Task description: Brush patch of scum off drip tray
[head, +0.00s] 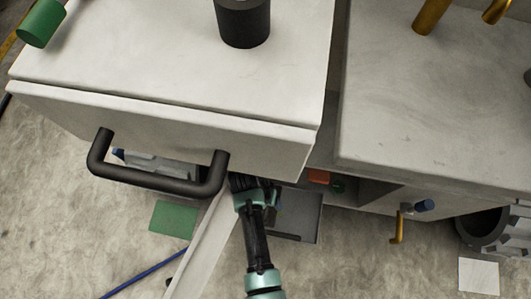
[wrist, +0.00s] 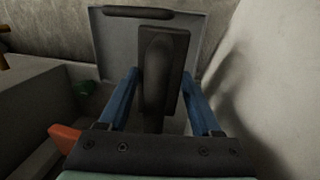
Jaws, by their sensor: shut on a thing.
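My gripper (head: 254,184) reaches in beside the white drawer front, partly hidden in shadow. In the wrist view its blue fingers (wrist: 160,76) are closed around a dark block with a rounded handle, which looks like the brush (wrist: 158,62). A flat grey tray (wrist: 112,52) lies beyond the brush, and the brush covers part of it. What looks like this tray (head: 308,218) shows right of my gripper in the head view. A dark strip (wrist: 138,12) runs along the tray's far edge; I cannot tell whether it is scum or a handle. Contact between brush and tray is unclear.
The white drawer front with its black bar handle (head: 160,184) overhangs my arm on the left. A pale panel (head: 205,245) stands close left of the arm. An orange-red item (head: 319,176) and a green one (head: 338,186) sit close right. A green square (head: 173,219) lies lower left.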

